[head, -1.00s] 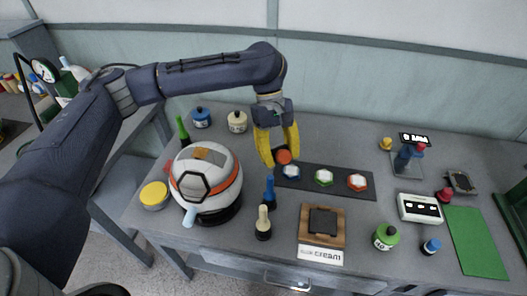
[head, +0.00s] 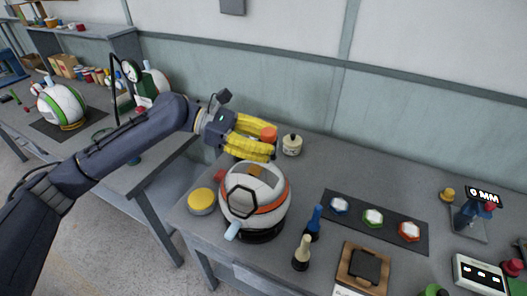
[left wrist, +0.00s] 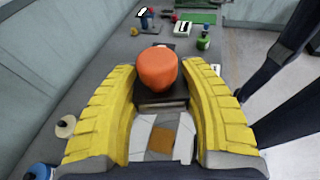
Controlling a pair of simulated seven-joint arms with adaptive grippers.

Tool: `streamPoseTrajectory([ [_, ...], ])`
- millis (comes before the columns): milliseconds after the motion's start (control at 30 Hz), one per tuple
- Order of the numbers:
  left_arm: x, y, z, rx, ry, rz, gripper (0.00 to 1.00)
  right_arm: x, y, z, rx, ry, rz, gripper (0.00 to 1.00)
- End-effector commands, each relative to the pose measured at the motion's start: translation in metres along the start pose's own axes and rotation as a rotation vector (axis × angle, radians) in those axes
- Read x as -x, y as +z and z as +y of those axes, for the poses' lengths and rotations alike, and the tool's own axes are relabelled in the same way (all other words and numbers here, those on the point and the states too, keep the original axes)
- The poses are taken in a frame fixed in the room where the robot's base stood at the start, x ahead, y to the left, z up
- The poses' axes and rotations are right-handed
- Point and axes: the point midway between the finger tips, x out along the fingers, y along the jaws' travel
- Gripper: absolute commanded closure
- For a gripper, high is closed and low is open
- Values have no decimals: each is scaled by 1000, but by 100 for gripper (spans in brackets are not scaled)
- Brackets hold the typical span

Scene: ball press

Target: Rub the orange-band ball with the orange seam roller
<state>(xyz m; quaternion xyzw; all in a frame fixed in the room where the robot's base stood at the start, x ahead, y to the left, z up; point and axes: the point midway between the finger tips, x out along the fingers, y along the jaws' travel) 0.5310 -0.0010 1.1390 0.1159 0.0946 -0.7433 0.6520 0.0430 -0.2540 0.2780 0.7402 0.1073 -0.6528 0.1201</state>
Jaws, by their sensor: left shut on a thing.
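The orange-band ball (head: 268,184), white with grey panels and an orange band, sits in a dark ring stand at the table's left end. My left gripper (head: 270,141) is shut on the orange seam roller (head: 268,133), just above and behind the ball's top. In the left wrist view the roller's rounded orange top (left wrist: 157,68) shows between the yellow fingers, with a dark block below it. The ball's top with an orange-brown patch (left wrist: 161,141) lies beneath. I cannot tell whether the roller touches the ball. My right gripper is not in view.
A yellow-lidded tin (head: 201,203) is left of the ball. A cream pot (head: 292,146) stands behind it. Blue (head: 314,220) and cream (head: 302,252) bottles stand at its right. A dark strip (head: 338,221) holds hexagonal pieces. A green-band ball (head: 62,106) is on the left bench.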

Motion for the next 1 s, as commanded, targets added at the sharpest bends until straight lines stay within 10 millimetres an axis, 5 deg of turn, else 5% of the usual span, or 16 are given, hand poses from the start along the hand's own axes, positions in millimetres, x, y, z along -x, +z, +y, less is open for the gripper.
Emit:
streamPoseTrajectory([
  [1000, -15, -55, 2, 1, 8, -8, 93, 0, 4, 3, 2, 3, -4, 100],
])
